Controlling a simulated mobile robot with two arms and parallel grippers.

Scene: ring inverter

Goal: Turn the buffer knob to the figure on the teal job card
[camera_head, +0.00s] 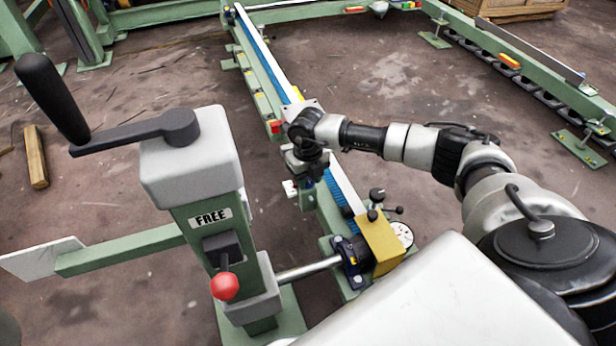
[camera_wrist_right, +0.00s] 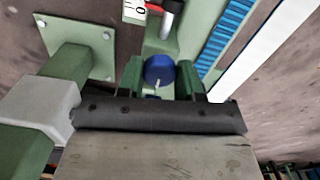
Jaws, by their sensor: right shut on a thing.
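A round blue knob (camera_wrist_right: 157,70) with a short white pointer line sits between the two fingers of my right gripper (camera_wrist_right: 160,82) in the right wrist view. The fingers are shut on its sides. A white plate with a red mark and the figure 0 (camera_wrist_right: 136,9) is partly in view above the knob. In the head view my right gripper (camera_head: 306,172) points down at the long green rail, and it hides the knob there. No teal job card can be made out in either view. My left gripper is not in view.
A yellow block (camera_head: 381,243) and white dial (camera_head: 403,234) are near the rail's close end.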

